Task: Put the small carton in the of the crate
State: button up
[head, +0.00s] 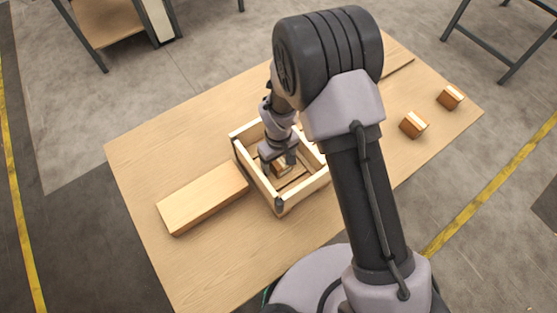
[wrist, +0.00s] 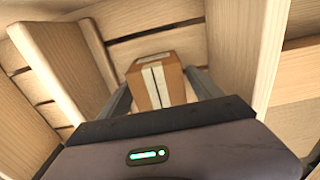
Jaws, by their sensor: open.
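The wooden crate (head: 276,198) stands on the table with slatted walls and an open top. A small brown carton (head: 281,169) with a pale tape strip is inside the crate; the wrist view shows it (wrist: 157,82) near the slatted wall. My gripper (head: 279,166) reaches down into the crate from above. Its fingers (wrist: 160,95) are open and stand to either side of the carton. I cannot tell whether either finger touches it. My arm hides part of the crate's right side.
Two more small cartons (head: 413,124) and (head: 451,97) lie on the right part of the wooden table (head: 160,150). A long wooden block (head: 202,198) lies left of the crate, close to its wall.

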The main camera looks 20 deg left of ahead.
notch_tip(320, 180, up, 13)
jog(key=p, duration=0.4)
jog(key=shift+d+f, duration=0.1)
jog(key=shift+f, duration=0.05)
jog(key=s+d+r+m+t+y, duration=0.1)
jog(key=d+r+m, duration=0.4)
jog(key=r, duration=0.6)
jog(key=s+d+r+m+t+y, duration=0.1)
jog(key=d+r+m+t, duration=0.1)
jog(key=d+r, duration=0.7)
jog(key=s+d+r+m+t, duration=0.1)
jog(key=s+d+r+m, duration=0.2)
jog(key=s, duration=0.3)
jog(key=s+d+r+m+t, duration=0.1)
jog(key=s+d+r+m, duration=0.2)
jog(key=s+r+m, duration=0.1)
notch_tip(320, 180, up, 2)
jog(key=shift+s+d+r+t, duration=0.1)
jog(key=shift+s+d+t, duration=0.3)
jog(key=shift+s, duration=0.5)
